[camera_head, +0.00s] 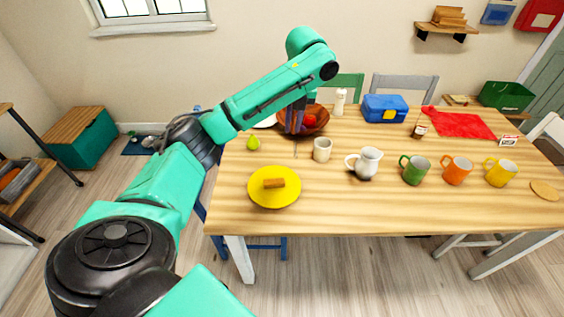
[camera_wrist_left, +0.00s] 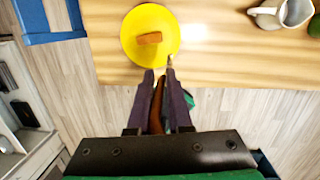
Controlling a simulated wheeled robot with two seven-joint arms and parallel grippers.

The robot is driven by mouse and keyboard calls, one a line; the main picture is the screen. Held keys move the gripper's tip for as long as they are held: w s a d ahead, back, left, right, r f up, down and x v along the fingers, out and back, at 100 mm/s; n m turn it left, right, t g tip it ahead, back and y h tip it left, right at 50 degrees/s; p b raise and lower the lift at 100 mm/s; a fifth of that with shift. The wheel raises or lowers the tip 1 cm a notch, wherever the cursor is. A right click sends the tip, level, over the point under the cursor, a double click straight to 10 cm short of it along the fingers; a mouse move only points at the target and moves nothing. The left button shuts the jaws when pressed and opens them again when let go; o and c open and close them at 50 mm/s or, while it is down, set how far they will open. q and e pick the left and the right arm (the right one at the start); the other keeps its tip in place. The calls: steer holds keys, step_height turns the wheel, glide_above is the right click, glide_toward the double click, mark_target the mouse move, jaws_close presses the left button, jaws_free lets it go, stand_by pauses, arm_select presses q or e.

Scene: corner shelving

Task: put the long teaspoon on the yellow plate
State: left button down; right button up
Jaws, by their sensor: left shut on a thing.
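The yellow plate (camera_head: 288,196) lies at the table's front left, with a brown block (camera_head: 274,183) on it. In the left wrist view the plate (camera_wrist_left: 131,43) is just beyond the fingertips. My left gripper (camera_head: 296,130) hangs down in front of the brown bowl in the head view, shut on a thin thing, apparently the long teaspoon (camera_head: 295,150), whose slim grey end shows below the fingers. My right gripper is out of view.
A brown bowl (camera_head: 317,124) of fruit, a green pear (camera_head: 253,143) and a cream cup (camera_head: 322,152) stand nearby. A white jug (camera_head: 366,164) and green (camera_head: 414,172), orange (camera_head: 457,171) and yellow mugs (camera_head: 500,173) stand to the right. The table front (camera_head: 380,215) is clear.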

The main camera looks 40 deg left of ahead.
mark_target(295, 145)
arm_select(q)
step_height(295, 145, down, 19)
steer(key=p, duration=0.1)
steer(key=shift+a+m, duration=0.25)
steer(key=shift+m, duration=0.15)
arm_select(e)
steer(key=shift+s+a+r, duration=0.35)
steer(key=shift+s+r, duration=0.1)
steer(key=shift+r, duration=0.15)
arm_select(q)
steer(key=shift+s, duration=0.15)
steer(key=c, duration=0.8)
jaws_free()
steer(key=shift+c, duration=0.2)
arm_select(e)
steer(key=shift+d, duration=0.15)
arm_select(q)
steer(key=r, duration=0.4)
steer(key=d+r, duration=0.1)
steer(key=r, duration=0.3)
steer(key=r+b, duration=0.1)
steer(key=r, duration=0.3)
steer(key=shift+s+d+r, duration=0.1)
steer(key=shift+s+d, duration=0.15)
steer(key=shift+d, duration=0.15)
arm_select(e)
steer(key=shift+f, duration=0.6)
